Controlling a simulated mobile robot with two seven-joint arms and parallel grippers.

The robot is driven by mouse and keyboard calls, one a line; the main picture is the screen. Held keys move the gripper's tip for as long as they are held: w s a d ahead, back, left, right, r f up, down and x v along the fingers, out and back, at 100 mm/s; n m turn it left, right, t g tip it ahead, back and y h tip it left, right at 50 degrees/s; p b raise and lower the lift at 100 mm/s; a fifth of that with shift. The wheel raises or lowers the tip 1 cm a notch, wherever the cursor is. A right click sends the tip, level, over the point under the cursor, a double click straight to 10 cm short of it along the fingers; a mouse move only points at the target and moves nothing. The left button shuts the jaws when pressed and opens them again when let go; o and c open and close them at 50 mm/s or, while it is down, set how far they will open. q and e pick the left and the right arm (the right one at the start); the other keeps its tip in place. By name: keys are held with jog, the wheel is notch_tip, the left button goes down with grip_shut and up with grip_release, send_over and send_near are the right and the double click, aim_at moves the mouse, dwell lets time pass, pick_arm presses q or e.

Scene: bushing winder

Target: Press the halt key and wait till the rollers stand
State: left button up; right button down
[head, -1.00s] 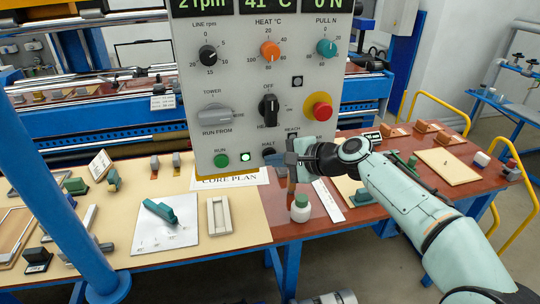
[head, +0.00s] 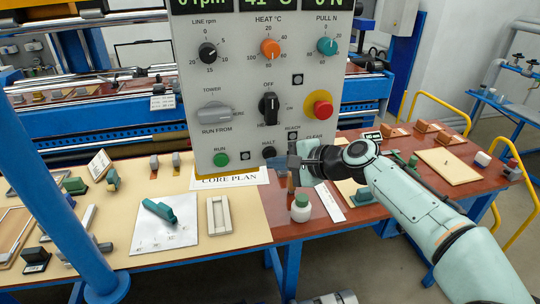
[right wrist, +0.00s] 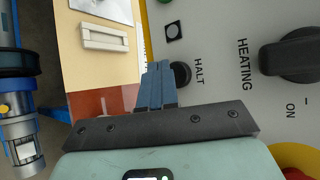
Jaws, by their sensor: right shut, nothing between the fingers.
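The black halt key (head: 268,151) sits low on the grey control panel (head: 240,100), right of the green run key (head: 221,160). It also shows in the right wrist view (right wrist: 181,73). My right gripper (head: 292,160) is shut and empty, just right of the halt key in the head view. In the right wrist view its blue fingertips (right wrist: 160,66) are close beside the key; I cannot tell if they touch. The line display (head: 203,4), cut by the top edge, reads 0 rpm. The small lamp (head: 231,163) by the run key is dark. Steel rollers (head: 90,88) lie behind. My left gripper is out of view.
A red stop knob (head: 320,104) and a black heating switch (head: 269,107) are on the panel above my gripper. A white bottle with a green cap (head: 300,208) stands on the table below it. A blue post (head: 62,205) slants across the left.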

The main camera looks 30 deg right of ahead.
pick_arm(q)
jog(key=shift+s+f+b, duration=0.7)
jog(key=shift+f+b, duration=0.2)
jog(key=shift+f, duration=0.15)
pick_arm(e)
jog(key=shift+s+a, duration=0.2)
jog(key=shift+s, duration=0.6)
jog(key=shift+s+a, duration=0.2)
jog(key=shift+s, duration=0.65)
jog(key=shift+s+a, duration=0.2)
jog(key=shift+s, duration=0.6)
